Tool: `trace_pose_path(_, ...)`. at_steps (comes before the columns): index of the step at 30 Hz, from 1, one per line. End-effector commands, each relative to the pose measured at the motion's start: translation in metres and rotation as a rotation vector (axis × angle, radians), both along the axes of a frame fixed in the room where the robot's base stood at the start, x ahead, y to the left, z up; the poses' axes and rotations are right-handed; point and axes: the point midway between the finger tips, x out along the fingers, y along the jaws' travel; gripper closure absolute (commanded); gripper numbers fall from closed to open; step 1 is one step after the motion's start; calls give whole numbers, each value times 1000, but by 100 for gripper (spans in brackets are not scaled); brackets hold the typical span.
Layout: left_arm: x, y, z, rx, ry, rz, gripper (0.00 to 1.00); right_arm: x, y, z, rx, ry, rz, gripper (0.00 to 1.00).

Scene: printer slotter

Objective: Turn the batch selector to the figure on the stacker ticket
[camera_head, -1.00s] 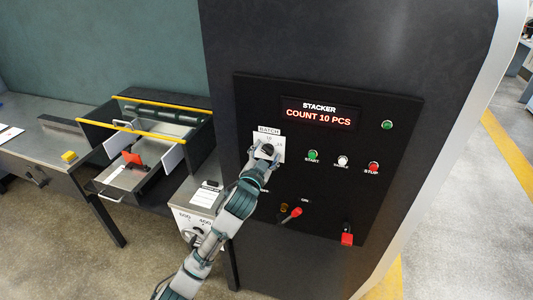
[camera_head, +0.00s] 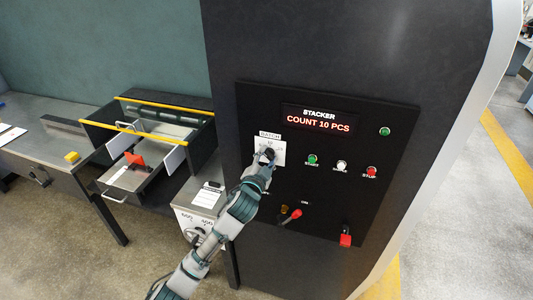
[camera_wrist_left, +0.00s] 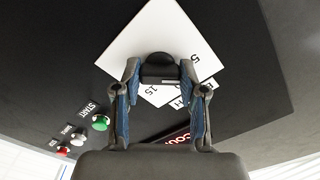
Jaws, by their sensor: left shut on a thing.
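The batch selector is a black knob (camera_wrist_left: 158,66) on a white plate (camera_wrist_left: 150,35) with figures, of which 5 and 15 can be read in the left wrist view. The plate also shows in the head view (camera_head: 278,148) under the BATCH label. My left gripper (camera_head: 265,157) is at the plate with its fingers on both sides of the knob, shut on it. The stacker display (camera_head: 318,121) reads COUNT 10 PCS. A white sheet (camera_head: 207,196), perhaps the ticket, lies on the metal box left of the panel; its print is too small to read. My right gripper is not in view.
A tray with yellow rails (camera_head: 165,105) stands left.

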Motion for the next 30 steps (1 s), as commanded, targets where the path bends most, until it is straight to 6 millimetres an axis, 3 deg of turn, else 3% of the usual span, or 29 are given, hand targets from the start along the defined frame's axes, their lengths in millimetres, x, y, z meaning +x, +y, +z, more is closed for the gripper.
trace_pose_path(3,-1,-1,6,103,-36,-4,93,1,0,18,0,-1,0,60)
trace_pose_path(15,-1,-2,4,453,-149,-5,93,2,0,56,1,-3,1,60)
trace_pose_path(30,-1,-3,-1,711,-231,-7,93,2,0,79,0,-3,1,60)
